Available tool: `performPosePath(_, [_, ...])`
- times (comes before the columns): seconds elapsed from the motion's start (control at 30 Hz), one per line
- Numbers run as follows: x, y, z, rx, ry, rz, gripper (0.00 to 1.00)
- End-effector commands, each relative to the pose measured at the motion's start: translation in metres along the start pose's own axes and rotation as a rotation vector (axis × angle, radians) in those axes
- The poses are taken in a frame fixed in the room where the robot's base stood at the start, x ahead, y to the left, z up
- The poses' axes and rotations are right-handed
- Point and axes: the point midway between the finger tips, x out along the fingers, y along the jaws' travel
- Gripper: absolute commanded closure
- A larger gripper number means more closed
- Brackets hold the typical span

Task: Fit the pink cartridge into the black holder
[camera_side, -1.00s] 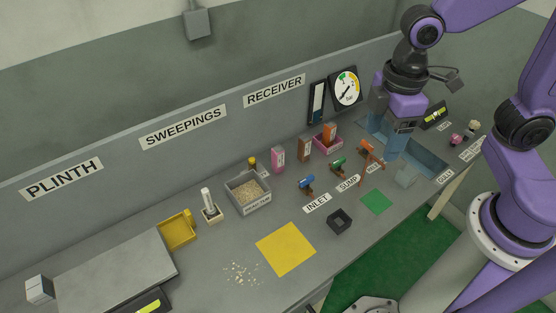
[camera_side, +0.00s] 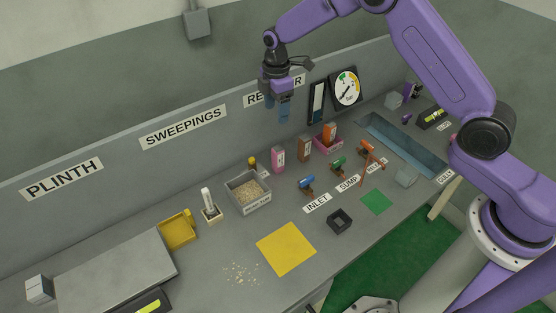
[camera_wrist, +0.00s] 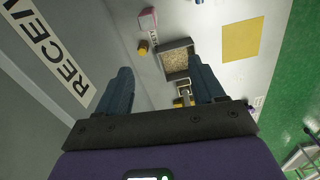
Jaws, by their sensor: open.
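The pink cartridge (camera_side: 277,159) stands upright on the bench, near the back wall, left of a brown cartridge. It also shows at the top of the wrist view (camera_wrist: 148,19). The black holder (camera_side: 339,220) is a small open box on the bench, right of the yellow mat, and looks empty. My gripper (camera_side: 284,112) is raised in front of the RECEIVER sign, well above the pink cartridge. Its two blue-grey fingers are apart in the wrist view (camera_wrist: 160,85), with nothing between them.
A grey box of sweepings (camera_side: 263,204) stands left of the pink cartridge. A brown cartridge (camera_side: 304,149) and a pink tray (camera_side: 318,146) holding an orange cartridge are to its right. Blue (camera_side: 306,184), green and orange valves stand in front. The yellow mat (camera_side: 286,248) is bare.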

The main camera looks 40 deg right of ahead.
Motion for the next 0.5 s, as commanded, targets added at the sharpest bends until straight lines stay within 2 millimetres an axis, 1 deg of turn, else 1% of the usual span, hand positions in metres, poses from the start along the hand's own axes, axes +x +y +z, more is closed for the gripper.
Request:
performPosePath(0.03, [0.011, 0.009, 0.005, -0.007, -0.001, -0.003, 0.32])
performPosePath(0.1, [0.020, 0.018, 0.012, -0.019, -0.001, -0.003, 0.32])
performPosePath(0.2, [0.029, 0.025, 0.018, -0.032, -0.001, -0.003, 0.32])
performPosePath(0.37, [0.040, 0.029, 0.022, -0.039, -0.001, -0.004, 0.32])
performPosePath(0.5, [0.063, 0.027, 0.022, -0.038, -0.002, -0.007, 0.32])
